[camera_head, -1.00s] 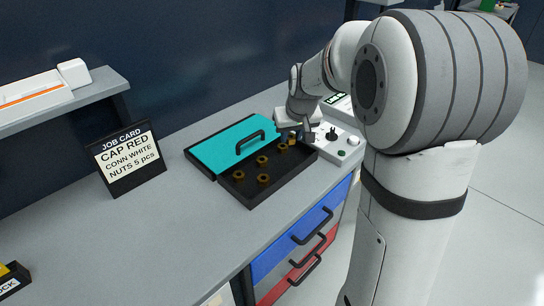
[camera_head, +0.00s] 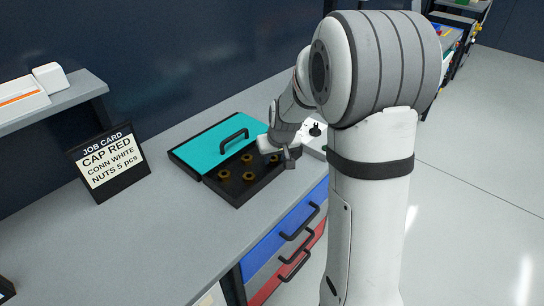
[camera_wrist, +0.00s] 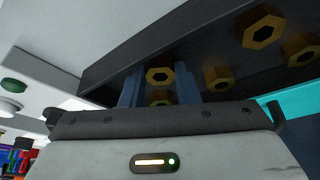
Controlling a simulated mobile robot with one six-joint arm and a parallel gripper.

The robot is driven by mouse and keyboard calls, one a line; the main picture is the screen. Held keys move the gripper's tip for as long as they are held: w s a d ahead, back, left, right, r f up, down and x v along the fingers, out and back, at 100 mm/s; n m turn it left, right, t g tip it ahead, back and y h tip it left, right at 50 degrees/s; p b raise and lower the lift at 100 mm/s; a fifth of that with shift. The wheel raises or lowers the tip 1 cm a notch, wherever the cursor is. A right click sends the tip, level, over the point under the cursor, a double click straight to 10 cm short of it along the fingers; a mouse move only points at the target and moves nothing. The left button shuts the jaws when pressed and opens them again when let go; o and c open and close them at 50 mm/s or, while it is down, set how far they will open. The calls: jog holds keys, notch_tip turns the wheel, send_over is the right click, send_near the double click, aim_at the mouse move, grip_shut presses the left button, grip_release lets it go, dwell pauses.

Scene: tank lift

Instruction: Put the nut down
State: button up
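Several brass-coloured hex nuts lie in a black tray (camera_head: 238,198); one of these nuts (camera_head: 249,176) sits near its front, and others show in the wrist view, one of them a nut (camera_wrist: 263,26) at the upper right. My gripper (camera_head: 288,160) is low over the tray's right end. In the wrist view its two blue-grey fingers (camera_wrist: 160,84) stand apart with one nut (camera_wrist: 160,75) between them, seemingly touching both sides. Another nut (camera_wrist: 160,98) is partly hidden behind my gripper body. The gap between the held nut and the tray floor cannot be judged.
A teal lid with a black handle (camera_head: 205,148) lies along the tray's back. A control box (camera_head: 316,130) with a black knob stands right of the tray. A job card (camera_head: 108,163) stands at the left. The bench front (camera_head: 150,240) is clear.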

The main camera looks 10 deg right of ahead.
jog(key=o, duration=0.5)
jog(key=shift+c, duration=0.2)
jog(key=shift+s+r, duration=0.1)
jog(key=shift+r, duration=0.2)
jog(key=v, duration=1.1)
jog(key=s+a+f+m+g, duration=0.1)
jog(key=s, duration=2.2)
jog(key=shift+g, duration=0.4)
jog(key=shift+s+f, duration=0.1)
jog(key=shift+f, duration=0.05)
